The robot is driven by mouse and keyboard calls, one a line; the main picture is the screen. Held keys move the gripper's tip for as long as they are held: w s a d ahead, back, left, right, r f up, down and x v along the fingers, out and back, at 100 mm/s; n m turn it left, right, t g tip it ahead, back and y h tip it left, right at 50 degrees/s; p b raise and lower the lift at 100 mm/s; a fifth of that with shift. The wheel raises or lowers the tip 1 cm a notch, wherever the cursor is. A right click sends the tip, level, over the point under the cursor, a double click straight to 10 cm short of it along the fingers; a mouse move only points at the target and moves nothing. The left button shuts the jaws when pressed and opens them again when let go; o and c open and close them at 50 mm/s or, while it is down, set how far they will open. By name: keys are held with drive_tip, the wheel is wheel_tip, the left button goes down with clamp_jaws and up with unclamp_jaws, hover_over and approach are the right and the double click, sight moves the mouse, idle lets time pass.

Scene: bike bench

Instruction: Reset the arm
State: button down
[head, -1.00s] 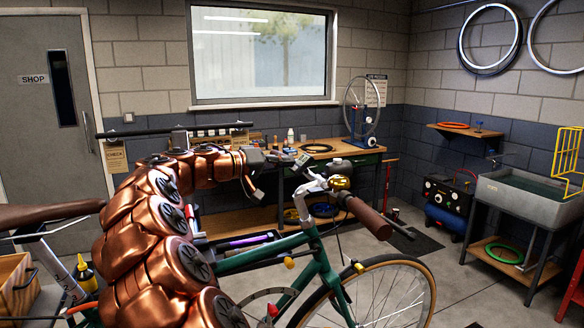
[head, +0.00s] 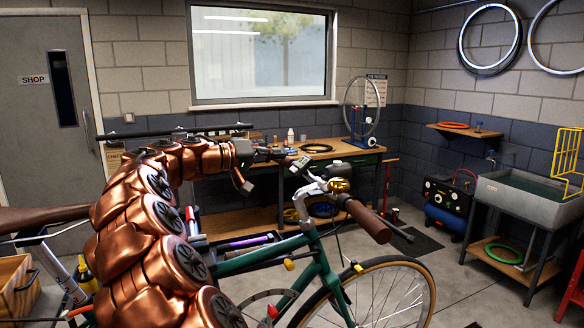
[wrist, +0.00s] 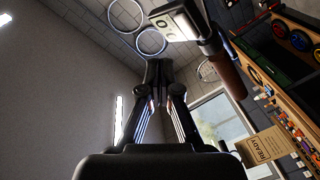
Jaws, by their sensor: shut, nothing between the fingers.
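My copper-coloured arm rises from the bottom of the head view and bends over to the right, above the green bike (head: 300,248). My gripper (head: 300,156) is at the end of the arm, near the bike's handlebar. In the wrist view the fingers of my gripper (wrist: 159,72) meet at their tips, with nothing between them. A brown handlebar grip (wrist: 228,75) and a pale device (wrist: 174,24) on the bar show just beyond and to the right of the fingers. In the head view the handlebar grip (head: 367,221) points to the lower right.
A wooden workbench (head: 345,157) with a wheel stand stands under the window. A grey sink (head: 525,190) and a blue compressor (head: 446,205) are at the right. A wooden drawer box (head: 16,285) is at lower left. Open floor lies right of the bike.

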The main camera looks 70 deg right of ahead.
drive_tip(key=shift+w+a+r+p, duration=0.25)
drive_tip(key=shift+w+a+r, duration=0.15)
drive_tip(key=shift+r, duration=0.25)
drive_tip(key=shift+w+a+r+p, duration=0.25)
drive_tip(key=shift+w+a+r, duration=0.1)
drive_tip(key=shift+r, duration=0.25)
drive_tip(key=a+f+n+t+y, duration=0.45)
drive_tip(key=a+f, duration=0.75)
drive_tip(key=a, duration=0.5)
drive_tip(key=a+f+n+t+y, duration=0.45)
drive_tip(key=a+f, duration=0.65)
drive_tip(key=a, duration=0.5)
drive_tip(key=s+a+f+n+y, duration=0.1)
drive_tip(key=s+a+f+n, duration=0.1)
drive_tip(key=a, duration=0.5)
drive_tip(key=s+a+f+n+y, duration=0.1)
drive_tip(key=s+a+f+n, duration=0.1)
drive_tip(key=a, duration=0.5)
drive_tip(key=s+a+f+n+y, duration=0.2)
drive_tip(key=s+a+f, duration=0.2)
drive_tip(key=a, duration=0.4)
drive_tip(key=shift+f, duration=0.9)
